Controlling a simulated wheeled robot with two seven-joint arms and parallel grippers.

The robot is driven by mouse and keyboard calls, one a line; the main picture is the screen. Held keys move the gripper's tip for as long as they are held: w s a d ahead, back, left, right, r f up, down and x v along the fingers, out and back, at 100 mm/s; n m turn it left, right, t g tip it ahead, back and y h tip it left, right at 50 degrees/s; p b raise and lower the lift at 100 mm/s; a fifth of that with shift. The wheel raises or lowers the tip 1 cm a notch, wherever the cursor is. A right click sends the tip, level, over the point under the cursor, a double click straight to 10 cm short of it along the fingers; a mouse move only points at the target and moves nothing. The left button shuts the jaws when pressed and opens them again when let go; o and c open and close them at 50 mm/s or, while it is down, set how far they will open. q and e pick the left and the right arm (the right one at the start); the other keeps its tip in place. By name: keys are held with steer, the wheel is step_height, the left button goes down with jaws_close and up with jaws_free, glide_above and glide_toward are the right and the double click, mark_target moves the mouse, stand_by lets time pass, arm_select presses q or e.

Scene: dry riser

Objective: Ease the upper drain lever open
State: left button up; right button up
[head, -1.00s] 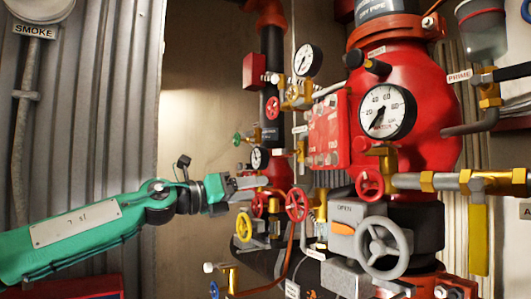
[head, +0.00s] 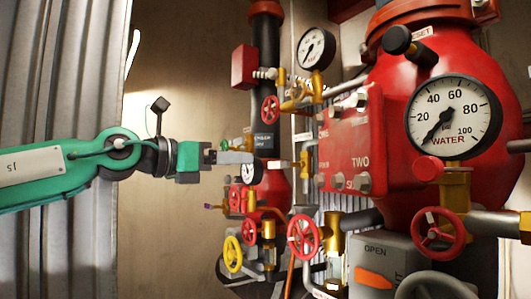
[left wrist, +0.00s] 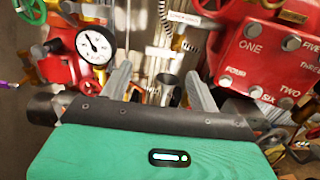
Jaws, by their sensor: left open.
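My left gripper (head: 242,157) reaches in from the left in front of the red and brass pipework. In the left wrist view its two grey fingers (left wrist: 160,78) stand apart with nothing held between them. A pale bar with a brass fitting (head: 290,164) lies just right of the fingertips in the head view; I cannot tell whether it is the upper drain lever. A thin purple-tipped handle (head: 212,206) sits lower down, and shows at the left edge of the wrist view (left wrist: 4,84). No readable label identifies the upper drain lever. My right gripper is out of view.
A small gauge (head: 250,172) is close behind the fingers. Red handwheels (head: 303,236) and a yellow handwheel (head: 232,254) are below. A red plate (head: 352,145) and large water gauge (head: 454,116) stand to the right. The wall at left is clear.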

mark_target(275, 165)
arm_select(q)
steer(key=p+x, duration=0.3)
steer(key=x, duration=0.6)
steer(key=shift+p, duration=0.3)
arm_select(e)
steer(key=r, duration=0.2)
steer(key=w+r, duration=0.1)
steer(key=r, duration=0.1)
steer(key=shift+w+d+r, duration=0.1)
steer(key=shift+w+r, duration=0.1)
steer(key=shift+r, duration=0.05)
arm_select(q)
steer(key=shift+a, duration=0.1)
